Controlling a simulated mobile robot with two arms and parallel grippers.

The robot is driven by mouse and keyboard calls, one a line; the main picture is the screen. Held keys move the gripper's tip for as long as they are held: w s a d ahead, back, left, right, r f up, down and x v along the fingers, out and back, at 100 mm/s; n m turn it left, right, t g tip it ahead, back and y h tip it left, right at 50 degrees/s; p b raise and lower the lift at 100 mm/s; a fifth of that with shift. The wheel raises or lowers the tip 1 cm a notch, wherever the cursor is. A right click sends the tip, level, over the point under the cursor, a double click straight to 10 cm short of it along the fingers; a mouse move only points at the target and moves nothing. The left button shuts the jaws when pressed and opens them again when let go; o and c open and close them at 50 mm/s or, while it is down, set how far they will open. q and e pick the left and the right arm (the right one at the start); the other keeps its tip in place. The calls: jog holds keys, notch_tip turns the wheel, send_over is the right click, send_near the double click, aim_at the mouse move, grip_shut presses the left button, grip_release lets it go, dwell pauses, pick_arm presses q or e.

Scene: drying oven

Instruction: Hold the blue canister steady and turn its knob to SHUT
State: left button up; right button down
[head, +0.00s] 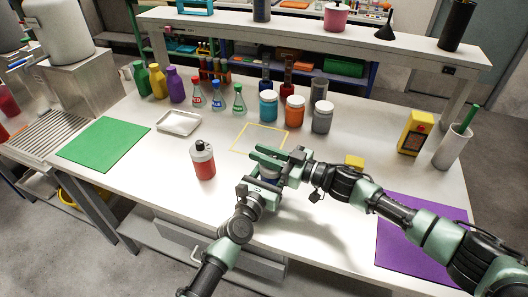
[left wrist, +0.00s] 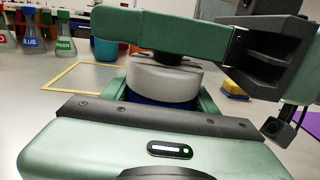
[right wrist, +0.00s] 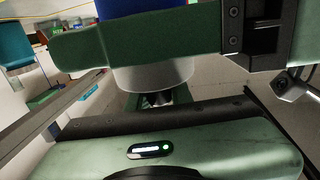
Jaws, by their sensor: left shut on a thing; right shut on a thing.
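The blue canister (head: 268,181) stands between my two grippers and is mostly hidden by them in the head view. In the left wrist view its pale grey top (left wrist: 165,82) shows above a strip of blue body. My left gripper (head: 266,184) is shut around the canister's body, with a finger on each side. My right gripper (head: 266,158) is above it, shut on the dark knob (left wrist: 172,59). In the right wrist view the pale top (right wrist: 152,76) and the knob (right wrist: 160,97) also show, with the knob between the fingers. The knob's markings are hidden.
A red canister (head: 204,166) with a grey top stands close on the left. A yellow outlined square (head: 238,147) lies behind. Several jars, flasks and bottles line the back. A yellow block (head: 354,161) and purple mat (head: 405,245) are right, a green mat (head: 103,144) left.

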jog(key=n+g, duration=0.1)
jog(key=g, duration=0.1)
jog(key=n+g+y, duration=0.1)
jog(key=n+g, duration=0.1)
jog(key=s+n+g, duration=0.1)
jog(key=g, duration=0.1)
jog(key=shift+a+g+y, duration=0.15)
jog(key=shift+g+y, duration=0.15)
jog(key=shift+y, duration=0.1)
jog(key=shift+s+f+n+g, duration=0.1)
jog(key=shift+n+g, duration=0.6)
jog(key=shift+g, duration=0.1)
jog(key=shift+s+g, duration=0.1)
jog(key=shift+g, duration=0.2)
jog(key=c, duration=1.2)
grip_release()
jog(key=shift+c, duration=0.2)
jog(key=d, duration=1.2)
jog(key=shift+w, duration=0.3)
